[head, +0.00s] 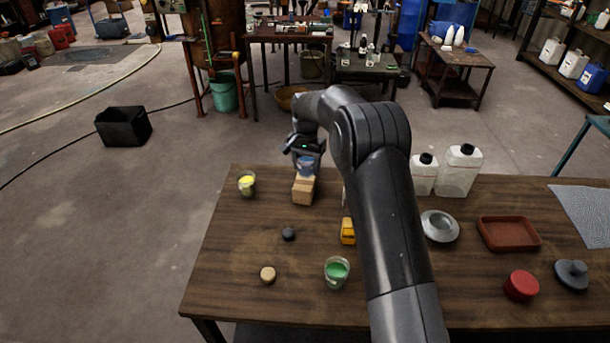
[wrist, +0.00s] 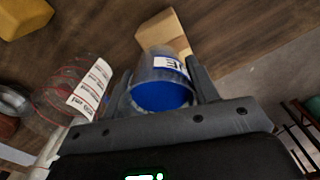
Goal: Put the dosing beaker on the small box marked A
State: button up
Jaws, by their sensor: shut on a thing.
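A clear beaker with blue contents (head: 305,165) is between the fingers of my gripper (head: 306,158). In the wrist view the beaker (wrist: 162,92) shows a white label with dark letters, only partly readable, and both fingers close on its sides. A small cardboard-brown box (head: 303,191) stands on the table's far edge, directly below the beaker in the head view. The box also shows past the beaker in the wrist view (wrist: 162,30). I cannot tell whether the beaker touches the box top. No letter A is readable on the box.
A beaker with yellow contents (head: 247,184) stands left of the box. A green-filled beaker (head: 337,273), dark knob (head: 289,234), tan disc (head: 268,275) and yellow block (head: 348,231) are nearer. White bottles (head: 459,171), a metal dish (head: 439,227) and a red-brown tray (head: 509,234) stand right.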

aim_at(305, 175)
jog(key=shift+a+f, duration=0.15)
jog(key=shift+a, duration=0.05)
jog(key=shift+f, duration=1.95)
jog(key=shift+f, duration=0.15)
jog(key=o, duration=1.1)
notch_tip(305, 175, up, 12)
jog(key=shift+r, duration=0.2)
